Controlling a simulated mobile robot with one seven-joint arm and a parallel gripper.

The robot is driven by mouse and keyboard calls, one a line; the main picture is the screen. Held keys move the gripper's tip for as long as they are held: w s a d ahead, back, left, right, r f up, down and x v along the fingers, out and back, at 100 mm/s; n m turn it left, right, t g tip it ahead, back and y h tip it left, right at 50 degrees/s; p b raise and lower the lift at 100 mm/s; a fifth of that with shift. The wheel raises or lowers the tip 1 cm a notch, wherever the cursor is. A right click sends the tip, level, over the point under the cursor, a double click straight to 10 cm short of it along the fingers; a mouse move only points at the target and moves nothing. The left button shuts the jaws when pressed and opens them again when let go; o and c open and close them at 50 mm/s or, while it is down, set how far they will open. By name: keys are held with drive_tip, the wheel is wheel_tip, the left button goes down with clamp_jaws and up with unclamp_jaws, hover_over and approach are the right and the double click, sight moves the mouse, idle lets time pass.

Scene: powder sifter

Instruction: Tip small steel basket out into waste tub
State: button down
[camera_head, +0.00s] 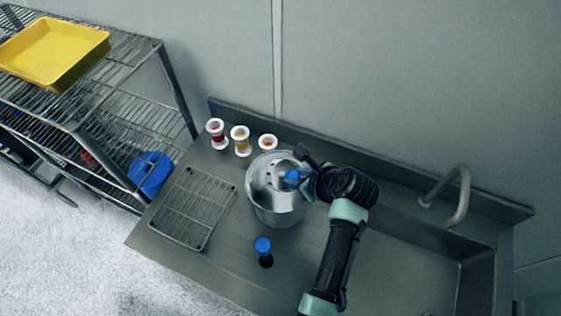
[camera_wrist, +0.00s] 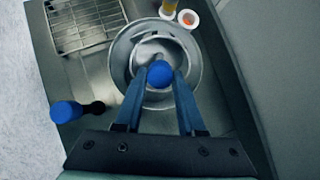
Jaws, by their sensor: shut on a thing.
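A large round steel tub (camera_head: 277,214), likely the waste tub, stands on the steel counter; its rim also shows in the wrist view (camera_wrist: 122,50). A smaller shiny steel vessel, apparently the small steel basket (camera_head: 262,178), is at the tub's mouth, within its rim in both views (camera_wrist: 150,47). Whether it touches the tub or is tilted, I cannot tell. My gripper (camera_head: 298,177) is over the tub's right side, shut on a blue knob (camera_wrist: 159,74) that appears to be the basket's handle end. The basket's contents are not clear.
A wire rack (camera_head: 193,208) lies left of the tub. A blue-topped black object (camera_head: 263,246) stands in front. Several small white-capped jars (camera_head: 240,139) stand behind. A sink with a tap (camera_head: 459,196) is at right. A wire shelf holds a yellow tray (camera_head: 50,48) and blue container (camera_head: 152,174).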

drive_tip(key=shift+w+r+g+h, duration=0.1)
drive_tip(key=shift+r+g+h, duration=0.35)
drive_tip(key=shift+g+h, duration=0.4)
drive_tip(key=shift+r+g+h, duration=0.65)
drive_tip(key=shift+g+h, duration=0.2)
drive_tip(key=shift+g, duration=0.1)
drive_tip(key=shift+r+g+h, duration=0.3)
drive_tip(key=shift+g+h, duration=0.5)
drive_tip(key=shift+g, duration=0.2)
